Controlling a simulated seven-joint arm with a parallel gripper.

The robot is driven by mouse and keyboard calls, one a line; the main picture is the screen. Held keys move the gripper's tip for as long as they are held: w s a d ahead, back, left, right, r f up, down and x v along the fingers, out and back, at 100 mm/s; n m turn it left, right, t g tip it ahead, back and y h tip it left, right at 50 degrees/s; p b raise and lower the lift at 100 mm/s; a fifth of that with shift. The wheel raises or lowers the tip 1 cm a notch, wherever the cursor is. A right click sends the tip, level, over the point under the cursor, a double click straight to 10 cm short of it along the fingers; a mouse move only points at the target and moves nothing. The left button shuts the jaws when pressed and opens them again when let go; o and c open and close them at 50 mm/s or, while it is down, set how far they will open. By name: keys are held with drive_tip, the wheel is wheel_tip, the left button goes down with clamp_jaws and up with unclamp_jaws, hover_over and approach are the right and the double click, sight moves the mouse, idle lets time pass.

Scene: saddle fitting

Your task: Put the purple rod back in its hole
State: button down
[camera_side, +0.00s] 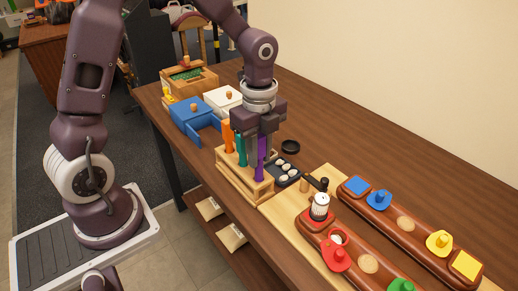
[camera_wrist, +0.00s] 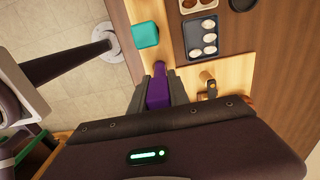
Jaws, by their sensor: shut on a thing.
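The purple rod (camera_side: 261,162) stands about upright between the fingers of my gripper (camera_side: 258,140). Its lower part reaches down at the near right end of the light wooden rack (camera_side: 232,173). I cannot tell whether its tip is inside a hole or just above it. In the wrist view the purple rod (camera_wrist: 158,92) shows between the two dark fingertips (camera_wrist: 158,96), which close on it. An orange rod (camera_side: 228,135) and a teal rod (camera_side: 241,150) stand in the rack to the left. The teal one's square top (camera_wrist: 145,35) also shows in the wrist view. The hole itself is hidden.
A dark tray with white pieces (camera_side: 283,171) and a black round dish (camera_side: 290,146) lie just right of the rack. Blue and white boxes (camera_side: 195,118) stand behind. Brown saddle boards with coloured pieces (camera_side: 365,262) fill the right front. The table (camera_side: 370,145) is bare at the back right.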

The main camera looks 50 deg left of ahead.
drive_tip(key=shift+f, duration=1.5)
drive_tip(key=c, duration=1.2)
unclamp_jaws()
drive_tip(key=shift+o, duration=0.2)
drive_tip(key=shift+r, duration=0.1)
